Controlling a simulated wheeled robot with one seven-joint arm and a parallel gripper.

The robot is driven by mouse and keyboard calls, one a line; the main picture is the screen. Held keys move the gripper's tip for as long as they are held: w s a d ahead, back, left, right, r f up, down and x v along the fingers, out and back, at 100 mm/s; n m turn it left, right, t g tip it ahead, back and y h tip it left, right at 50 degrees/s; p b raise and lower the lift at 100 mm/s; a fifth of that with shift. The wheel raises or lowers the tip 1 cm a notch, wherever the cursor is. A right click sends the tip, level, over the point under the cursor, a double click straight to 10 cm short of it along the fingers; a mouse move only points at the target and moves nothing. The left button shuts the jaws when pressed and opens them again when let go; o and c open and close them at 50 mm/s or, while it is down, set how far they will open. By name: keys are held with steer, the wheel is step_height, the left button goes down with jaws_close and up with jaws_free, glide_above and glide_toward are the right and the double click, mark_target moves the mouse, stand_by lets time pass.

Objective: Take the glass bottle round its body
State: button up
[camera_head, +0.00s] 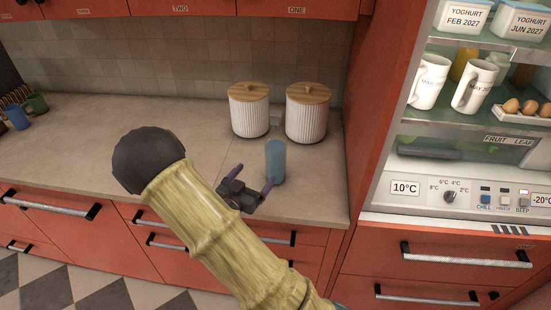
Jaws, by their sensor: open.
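A blue, slim upright vessel (276,158), the one thing here that looks like the glass bottle, stands on the counter in front of the two ribbed canisters. My gripper (255,175) is open, its two purple fingers spread and nothing seen between them. It is at the lower left of the blue vessel. Its right finger overlaps the vessel's lower left edge in the picture; I cannot tell whether they touch. The vessel's foot is partly hidden by that finger.
Two white ribbed canisters with wooden lids, the left one (249,115) and the right one (307,118), stand close behind the vessel. A red cabinet side (370,110) and open fridge (480,150) bound the right.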

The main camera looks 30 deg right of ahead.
mark_target(271, 154)
steer(key=p+x, duration=0.3)
steer(key=x, duration=0.7)
steer(key=shift+w+d, duration=0.1)
steer(key=shift+d, duration=0.05)
steer(key=shift+w+d, duration=0.15)
steer(key=shift+d, duration=0.1)
steer(key=shift+w+d+r+p, duration=0.1)
steer(key=shift+w+d+p, duration=0.1)
steer(key=shift+p, duration=0.25)
steer(key=p+x, duration=0.2)
steer(key=x, duration=0.2)
steer(key=shift+w+d, duration=0.25)
